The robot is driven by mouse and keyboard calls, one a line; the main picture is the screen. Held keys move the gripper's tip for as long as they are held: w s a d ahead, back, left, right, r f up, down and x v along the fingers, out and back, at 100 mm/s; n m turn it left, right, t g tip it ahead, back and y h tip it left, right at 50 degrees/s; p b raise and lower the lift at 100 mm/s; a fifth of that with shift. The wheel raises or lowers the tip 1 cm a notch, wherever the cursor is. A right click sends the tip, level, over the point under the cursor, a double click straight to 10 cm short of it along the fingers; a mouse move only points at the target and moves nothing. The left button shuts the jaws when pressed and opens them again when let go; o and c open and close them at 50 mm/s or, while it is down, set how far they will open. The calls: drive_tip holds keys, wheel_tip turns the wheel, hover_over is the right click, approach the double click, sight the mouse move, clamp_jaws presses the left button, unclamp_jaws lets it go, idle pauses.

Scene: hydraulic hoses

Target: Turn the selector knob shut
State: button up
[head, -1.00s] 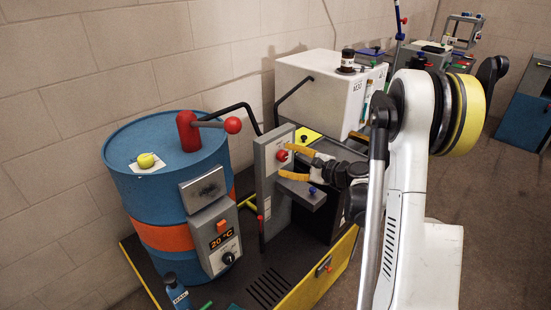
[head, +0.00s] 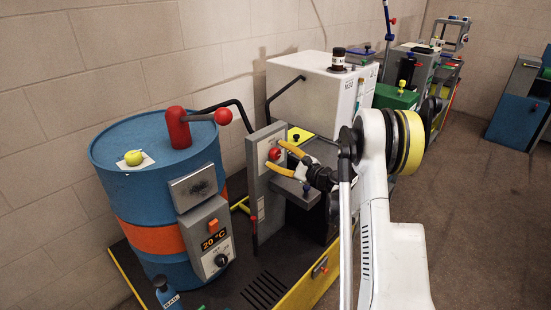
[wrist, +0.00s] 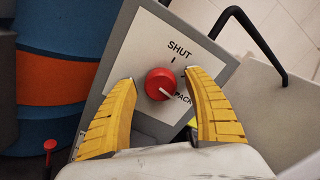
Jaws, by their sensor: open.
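The red selector knob (head: 275,154) sits on a white plate on the grey upright panel (head: 262,180). In the wrist view the knob (wrist: 158,84) is near the middle, its white pointer mark aimed to the lower right, towards the label "PACK" (wrist: 183,97). The label "SHUT" (wrist: 179,50) is above the knob. My gripper (head: 279,157) has yellow fingers, spread open. In the wrist view my gripper (wrist: 160,76) has one finger on each side of the knob, with visible gaps between fingers and knob. Its depth relative to the knob is unclear.
A blue drum (head: 165,265) with an orange band stands left of the panel. A grey shelf (head: 297,191) juts out below my gripper. A white cabinet (head: 315,95) stands behind. A bent black handle (head: 241,112) passes near the panel's top.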

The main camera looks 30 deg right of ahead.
drive_tip(key=shift+w+a, duration=0.15)
drive_tip(key=shift+w, duration=0.2)
drive_tip(key=c, duration=1.2)
drive_tip(key=shift+n, duration=0.5)
drive_tip(key=n, duration=0.3)
drive_tip(key=shift+n, duration=0.4)
drive_tip(key=n, duration=1)
drive_tip(key=shift+f+n, duration=0.15)
drive_tip(key=shift+n, duration=2.45)
